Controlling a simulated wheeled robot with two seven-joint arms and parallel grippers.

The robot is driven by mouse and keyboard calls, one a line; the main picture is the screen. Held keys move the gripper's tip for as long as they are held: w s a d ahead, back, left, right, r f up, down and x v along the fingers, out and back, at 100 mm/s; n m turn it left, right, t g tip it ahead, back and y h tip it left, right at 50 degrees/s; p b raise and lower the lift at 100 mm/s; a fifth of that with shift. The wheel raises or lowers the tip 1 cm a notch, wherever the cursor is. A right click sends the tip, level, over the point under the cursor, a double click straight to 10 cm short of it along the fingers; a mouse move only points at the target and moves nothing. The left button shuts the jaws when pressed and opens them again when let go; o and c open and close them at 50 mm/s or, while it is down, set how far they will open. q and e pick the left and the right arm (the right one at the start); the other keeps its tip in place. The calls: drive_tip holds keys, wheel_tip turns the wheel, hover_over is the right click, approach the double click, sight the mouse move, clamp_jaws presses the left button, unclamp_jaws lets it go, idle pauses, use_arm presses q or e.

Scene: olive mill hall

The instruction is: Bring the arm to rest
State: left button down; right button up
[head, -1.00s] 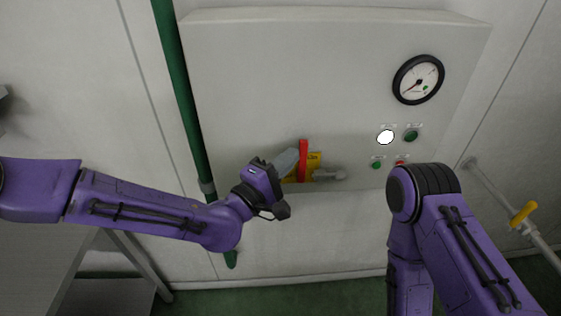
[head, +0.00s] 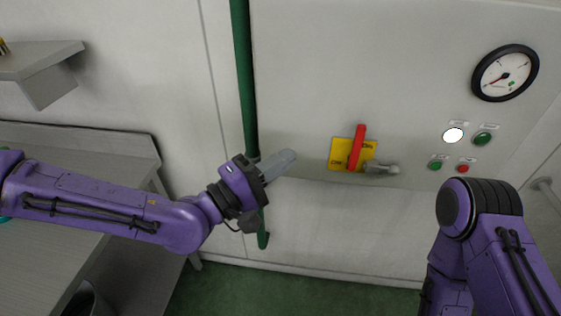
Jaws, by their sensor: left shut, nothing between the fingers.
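My left gripper (head: 283,160) is shut and empty, in front of the wall panel and left of the red handle, with a clear gap between them. My left arm (head: 110,208) reaches in from the left. The red handle (head: 357,146) stands nearly upright on its yellow plate (head: 339,155). My right arm (head: 497,235) is bent at the lower right, and its gripper is out of the picture.
The grey panel (head: 400,60) carries a round gauge (head: 505,73), a lit white lamp (head: 453,135), several buttons and a grey knob (head: 381,168). A green pipe (head: 243,80) runs down its left side. A grey bench (head: 80,140) and a shelf (head: 40,60) stand left.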

idle(0.3)
use_arm(q)
drive_tip(key=s+a+f+g+y, duration=0.1)
drive_tip(key=a+f+y, duration=0.3)
drive_tip(key=f, duration=0.5)
drive_tip(key=a+f+g+y+b, duration=0.1)
drive_tip(key=a+f+y, duration=0.3)
drive_tip(key=f, duration=0.5)
drive_tip(key=s+a+f+g+y, duration=0.1)
drive_tip(key=a+f+y, duration=0.25)
drive_tip(key=f, duration=0.55)
drive_tip(key=s+a+f+m+g+y, duration=0.1)
drive_tip(key=s+a+f+g+y, duration=0.2)
drive_tip(key=s+a+f, duration=0.4)
drive_tip(key=s+a+f+m+g+y+b, duration=0.1)
drive_tip(key=s+a+f+m+g+y, duration=0.1)
drive_tip(key=s+a+f, duration=0.5)
drive_tip(key=s+f+g+y, duration=0.1)
drive_tip(key=s+f, duration=0.3)
drive_tip(key=s, duration=0.4)
drive_tip(key=shift+a+m+g, duration=0.3)
drive_tip(key=shift+a+g, duration=0.05)
drive_tip(key=shift+g, duration=0.35)
